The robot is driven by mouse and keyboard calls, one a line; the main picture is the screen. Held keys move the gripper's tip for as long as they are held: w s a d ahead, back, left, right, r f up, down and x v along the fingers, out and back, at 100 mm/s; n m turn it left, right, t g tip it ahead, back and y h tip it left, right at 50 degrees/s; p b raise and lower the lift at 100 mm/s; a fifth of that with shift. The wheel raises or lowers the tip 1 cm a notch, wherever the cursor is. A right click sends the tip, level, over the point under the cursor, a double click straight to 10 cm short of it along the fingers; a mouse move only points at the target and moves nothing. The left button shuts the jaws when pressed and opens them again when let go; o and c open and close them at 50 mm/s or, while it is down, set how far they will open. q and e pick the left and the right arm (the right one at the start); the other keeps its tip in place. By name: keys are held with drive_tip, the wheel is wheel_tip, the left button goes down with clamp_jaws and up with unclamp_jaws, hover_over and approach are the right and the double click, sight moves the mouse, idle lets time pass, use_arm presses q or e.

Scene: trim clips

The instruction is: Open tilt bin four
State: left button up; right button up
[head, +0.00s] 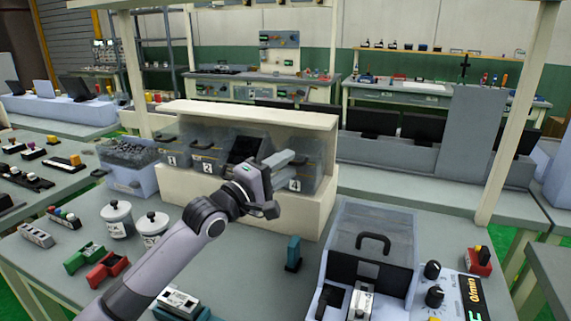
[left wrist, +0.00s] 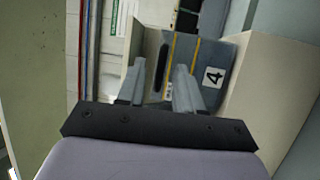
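Tilt bin four (head: 309,178) is a translucent grey bin at the right end of a row in a cream rack. Its front carries a white label "4", and it looks closed. My left gripper (head: 282,165) is in front of its upper part and hides some of it. In the left wrist view, the two fingers (left wrist: 160,72) are apart, with the bin's front (left wrist: 220,58) and its dark slot-like strip beyond them. Nothing is held between them. I cannot tell whether a finger touches the bin. My right gripper is in neither view.
Bins one (head: 172,158) and two (head: 207,160) stand left in the rack (head: 250,206). A dark opening shows beside bin two, partly behind my gripper. A clear-lidded box (head: 372,232), a blue upright piece (head: 293,252) and white lidded pots (head: 117,220) stand on the bench.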

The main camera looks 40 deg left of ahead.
use_arm(q)
drive_tip(key=shift+w, duration=0.35)
clamp_jaws()
idle(1.3)
